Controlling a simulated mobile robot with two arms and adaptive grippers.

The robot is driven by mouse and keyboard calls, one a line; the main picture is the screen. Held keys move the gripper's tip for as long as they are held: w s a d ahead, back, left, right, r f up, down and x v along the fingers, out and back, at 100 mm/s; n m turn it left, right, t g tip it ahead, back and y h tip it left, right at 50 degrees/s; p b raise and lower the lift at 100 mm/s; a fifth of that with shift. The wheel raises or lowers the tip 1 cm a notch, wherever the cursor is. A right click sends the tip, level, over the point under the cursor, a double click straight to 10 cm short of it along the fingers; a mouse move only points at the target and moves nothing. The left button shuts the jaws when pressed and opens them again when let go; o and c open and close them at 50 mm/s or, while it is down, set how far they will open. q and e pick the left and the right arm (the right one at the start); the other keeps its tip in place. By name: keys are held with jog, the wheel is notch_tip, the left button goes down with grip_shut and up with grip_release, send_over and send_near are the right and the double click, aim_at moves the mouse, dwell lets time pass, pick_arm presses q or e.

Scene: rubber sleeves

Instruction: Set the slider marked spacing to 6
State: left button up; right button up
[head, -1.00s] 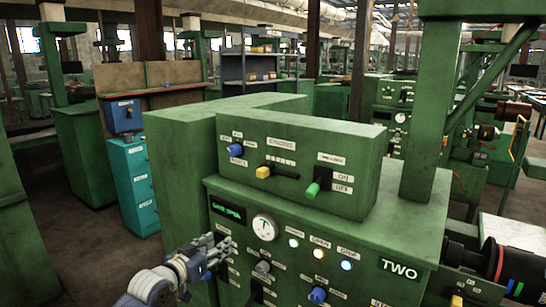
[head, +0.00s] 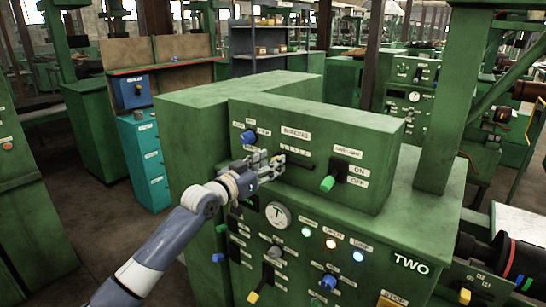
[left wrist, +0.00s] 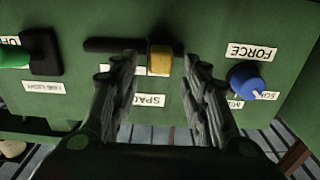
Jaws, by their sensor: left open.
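The spacing slider has a yellow knob (left wrist: 160,60) in a dark horizontal slot (left wrist: 105,45) on the green upper panel. The left wrist view shows the panel upside down, with the knob near the slot's right end there. My left gripper (head: 270,163) is at the panel in the head view. In the left wrist view its two fingers are open, one on each side of the knob, with gaps visible. In the head view the fingers hide the knob, and the bare slot (head: 300,166) runs to their right. The scale numbers are partly hidden and unreadable. My right gripper is not in view.
A blue force knob (left wrist: 252,82) sits close beside one finger. A green light switch (head: 328,183) is on the slot's other side. Below are a gauge (head: 277,215), several lamps and more knobs on the lower panel.

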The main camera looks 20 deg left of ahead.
pick_arm(q)
jog(key=shift+x, duration=1.05)
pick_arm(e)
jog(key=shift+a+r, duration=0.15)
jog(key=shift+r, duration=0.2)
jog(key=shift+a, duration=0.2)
